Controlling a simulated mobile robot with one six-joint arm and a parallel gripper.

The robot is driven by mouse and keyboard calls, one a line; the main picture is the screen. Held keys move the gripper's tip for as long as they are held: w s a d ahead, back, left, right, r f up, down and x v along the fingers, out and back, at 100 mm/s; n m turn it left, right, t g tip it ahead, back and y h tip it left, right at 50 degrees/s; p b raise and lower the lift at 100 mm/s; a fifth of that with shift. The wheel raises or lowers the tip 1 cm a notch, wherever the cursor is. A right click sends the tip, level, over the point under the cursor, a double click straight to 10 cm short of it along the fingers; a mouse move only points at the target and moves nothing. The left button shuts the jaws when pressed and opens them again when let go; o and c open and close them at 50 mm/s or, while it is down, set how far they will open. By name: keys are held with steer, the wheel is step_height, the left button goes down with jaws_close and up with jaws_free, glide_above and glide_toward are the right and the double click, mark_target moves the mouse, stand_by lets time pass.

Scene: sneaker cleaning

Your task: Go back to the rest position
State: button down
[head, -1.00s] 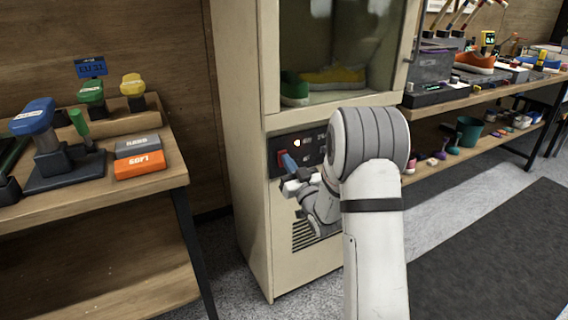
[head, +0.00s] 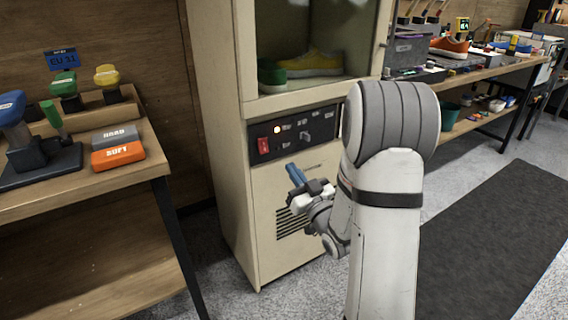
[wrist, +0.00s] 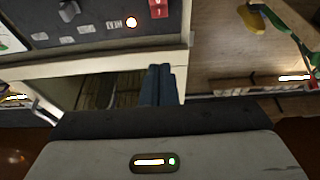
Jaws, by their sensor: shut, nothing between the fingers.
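My gripper (head: 295,174) is in front of the lower part of a cream cabinet (head: 222,110), just below its control panel (head: 291,130). Its blue fingers are shut with nothing between them, apart from the panel's red switch (head: 263,146). In the wrist view the shut blue fingers (wrist: 158,88) point toward the cabinet. The lamp (head: 277,130) is also lit in the head view. My forearm hides the cabinet's lower right side.
A wooden table (head: 120,178) at left holds brushes and the HARD (head: 115,137) and SOFT (head: 118,154) blocks. Green and yellow shoes (head: 316,64) are behind the cabinet's glass. A long workbench (head: 470,75) stands at right. A dark mat (head: 490,230) lies on clear floor.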

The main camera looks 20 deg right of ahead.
steer(key=shift+s+d, duration=0.1)
steer(key=shift+s, duration=0.2)
step_height(320, 180, up, 13)
steer(key=s+m+g+h+p, duration=0.25)
steer(key=g+h+p, duration=0.45)
steer(key=p, duration=0.8)
steer(key=s+a+r+g+p, duration=0.2)
steer(key=s+r+g+p, duration=0.1)
steer(key=s, duration=0.4)
steer(key=s+a+r+g+y+p, duration=0.1)
steer(key=s+r+g+p, duration=0.3)
steer(key=s, duration=0.4)
steer(key=s+a+r+g+p, duration=0.3)
steer(key=s+r+g+p, duration=0.1)
steer(key=s, duration=0.4)
steer(key=shift+p+v, duration=0.9)
steer(key=shift+v, duration=0.05)
steer(key=shift+m, duration=0.25)
